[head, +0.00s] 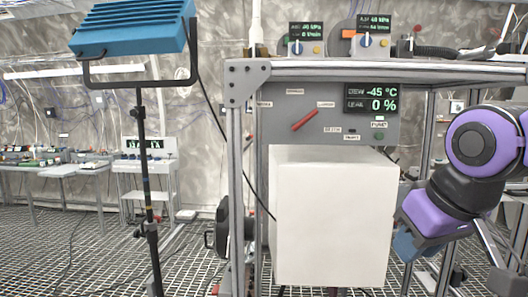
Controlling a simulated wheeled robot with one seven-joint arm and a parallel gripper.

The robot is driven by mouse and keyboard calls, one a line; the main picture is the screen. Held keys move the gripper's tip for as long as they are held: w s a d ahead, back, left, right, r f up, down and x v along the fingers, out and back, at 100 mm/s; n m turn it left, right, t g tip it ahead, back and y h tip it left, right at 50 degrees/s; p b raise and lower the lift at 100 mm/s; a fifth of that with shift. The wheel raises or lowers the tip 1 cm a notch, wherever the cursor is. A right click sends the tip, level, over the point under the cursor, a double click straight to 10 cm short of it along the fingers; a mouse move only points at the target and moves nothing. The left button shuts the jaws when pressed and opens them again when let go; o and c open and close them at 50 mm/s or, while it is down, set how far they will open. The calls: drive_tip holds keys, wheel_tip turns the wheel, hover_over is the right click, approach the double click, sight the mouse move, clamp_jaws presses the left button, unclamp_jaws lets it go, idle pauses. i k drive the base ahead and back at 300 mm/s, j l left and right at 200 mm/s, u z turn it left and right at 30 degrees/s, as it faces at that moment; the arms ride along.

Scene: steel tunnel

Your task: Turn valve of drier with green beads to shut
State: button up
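I do not see a drier with green beads or its valve for certain. A grey panel (270,125) under the frame's top carries a red lever handle (305,120), tilted up to the right between small labels too small to read. A dark display (371,98) on the panel reads -45 °C and 0 %. A large white box-like block (335,220) stands below the panel and hides what is behind it. My purple and black arm is at the right; its gripper does not show.
Two small units with blue knobs, left (305,40) and right (371,32), stand on the frame's top shelf (330,68). A blue lamp (130,27) on a black stand (146,190) is at the left. Benches (60,168) stand behind on the grated floor (100,250).

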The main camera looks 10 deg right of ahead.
sight(297, 48)
drive_tip(key=l+u, duration=0.1)
drive_tip(key=l, duration=0.45)
drive_tip(key=k+l+u, duration=0.1)
drive_tip(key=l, duration=0.45)
drive_tip(key=k+l+u, duration=0.1)
drive_tip(key=l, duration=0.45)
drive_tip(key=k+l+u, duration=0.1)
drive_tip(key=l, duration=0.45)
